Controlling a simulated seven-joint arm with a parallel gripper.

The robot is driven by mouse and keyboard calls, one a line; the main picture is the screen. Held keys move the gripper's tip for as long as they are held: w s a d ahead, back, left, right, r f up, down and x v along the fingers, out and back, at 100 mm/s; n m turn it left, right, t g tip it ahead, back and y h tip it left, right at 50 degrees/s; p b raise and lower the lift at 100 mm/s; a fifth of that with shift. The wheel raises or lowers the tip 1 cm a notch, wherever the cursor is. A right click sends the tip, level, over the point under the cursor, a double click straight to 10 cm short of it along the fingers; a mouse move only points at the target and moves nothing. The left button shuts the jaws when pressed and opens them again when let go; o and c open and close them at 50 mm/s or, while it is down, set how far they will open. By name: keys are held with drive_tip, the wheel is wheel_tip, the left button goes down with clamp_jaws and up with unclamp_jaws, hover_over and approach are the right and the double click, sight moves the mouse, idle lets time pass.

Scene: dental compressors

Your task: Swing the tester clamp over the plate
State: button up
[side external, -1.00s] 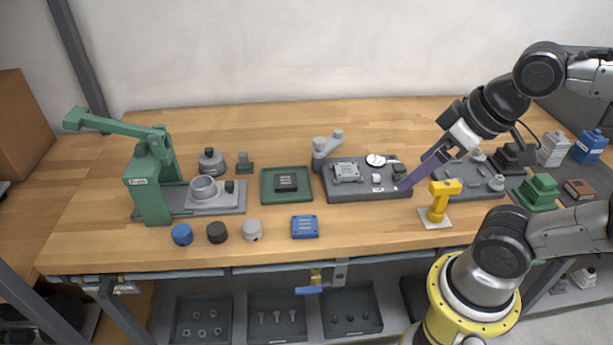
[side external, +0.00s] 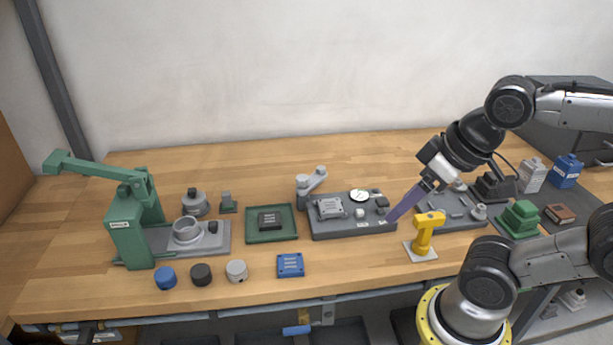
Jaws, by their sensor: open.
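The tester is a dark grey base (side external: 340,233) in the middle of the bench. A light grey plate (side external: 330,208) lies on its left part, with a round white dial (side external: 359,195) to the right. The grey clamp arm (side external: 312,182) stands at the base's back left corner. It points back and right, away from the plate, and does not cover it. My gripper (side external: 390,217) has long purple fingers slanting down to the right end of the tester, far from the clamp. It is open and nothing shows between its fingers. Whether the tips touch the base cannot be told.
A green tray (side external: 270,236) with a dark block lies left of the tester. A blue block (side external: 290,264) lies in front. A green press (side external: 135,220) stands far left.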

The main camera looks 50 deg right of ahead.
drive_tip(key=w+r+m, duration=0.3)
drive_tip(key=w+r, duration=0.3)
drive_tip(key=r, duration=0.3)
drive_tip(key=m+g, duration=0.5)
hover_over(302, 177)
wheel_tip(302, 177, down, 8)
wheel_tip(302, 177, down, 13)
drive_tip(key=shift+f, duration=0.1)
drive_tip(key=shift+c, duration=0.3)
clamp_jaws()
